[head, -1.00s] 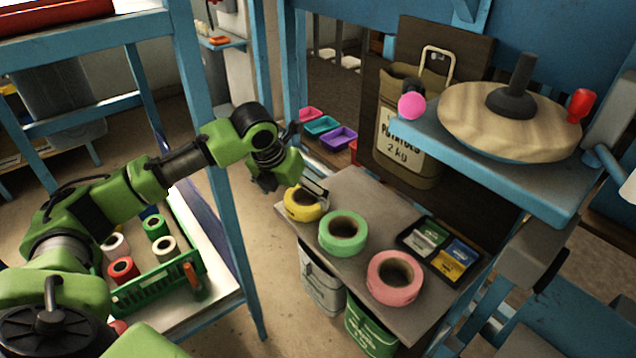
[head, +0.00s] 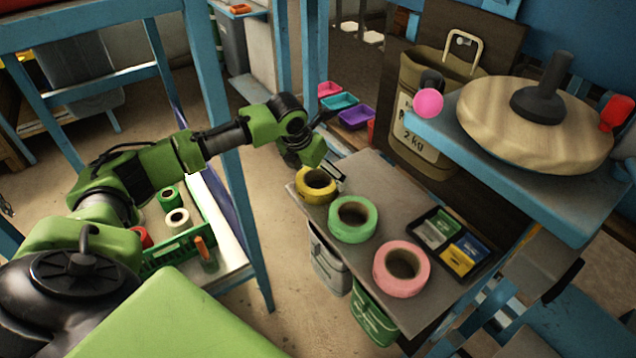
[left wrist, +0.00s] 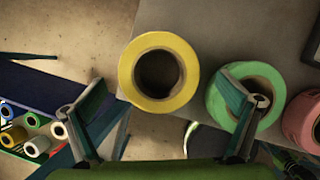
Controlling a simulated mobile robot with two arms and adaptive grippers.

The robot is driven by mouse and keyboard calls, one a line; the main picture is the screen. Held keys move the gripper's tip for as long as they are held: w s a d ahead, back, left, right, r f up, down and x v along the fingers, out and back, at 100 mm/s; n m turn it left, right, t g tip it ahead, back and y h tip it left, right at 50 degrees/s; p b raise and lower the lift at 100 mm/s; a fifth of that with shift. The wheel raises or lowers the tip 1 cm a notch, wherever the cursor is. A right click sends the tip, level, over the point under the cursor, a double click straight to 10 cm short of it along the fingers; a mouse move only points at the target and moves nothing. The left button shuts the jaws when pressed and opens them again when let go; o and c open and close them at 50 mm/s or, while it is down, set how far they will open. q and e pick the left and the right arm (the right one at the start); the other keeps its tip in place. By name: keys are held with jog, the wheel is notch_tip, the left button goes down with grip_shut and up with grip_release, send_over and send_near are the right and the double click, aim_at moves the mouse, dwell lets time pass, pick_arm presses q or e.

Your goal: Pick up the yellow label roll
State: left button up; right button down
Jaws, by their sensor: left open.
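The yellow label roll (head: 318,197) lies flat at the left corner of a grey shelf, with its hole facing up. My left gripper (head: 318,168) is just above and behind it in the head view, partly covering its far edge. In the left wrist view the yellow roll (left wrist: 128,82) lies ahead of and between the spread fingers of my left gripper (left wrist: 165,90), which is open and empty. The right finger overlaps the green roll (left wrist: 262,78) in that view. My right gripper is not in view.
On the shelf, the green roll (head: 353,234) and a pink roll (head: 402,284) stand near the yellow one. A black tray (head: 408,242) of coloured packs is behind them. A blue upright post (head: 228,150) stands close beside my left arm. A raised platform (head: 500,185) is at right.

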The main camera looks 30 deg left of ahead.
aim_at(321, 186)
pick_arm(q)
jog(key=shift+x, duration=1.95)
jog(key=shift+s+a, duration=0.1)
jog(key=shift+s, duration=0.05)
jog(key=c, duration=1.3)
jog(key=shift+o, duration=0.2)
jog(key=shift+r, duration=0.2)
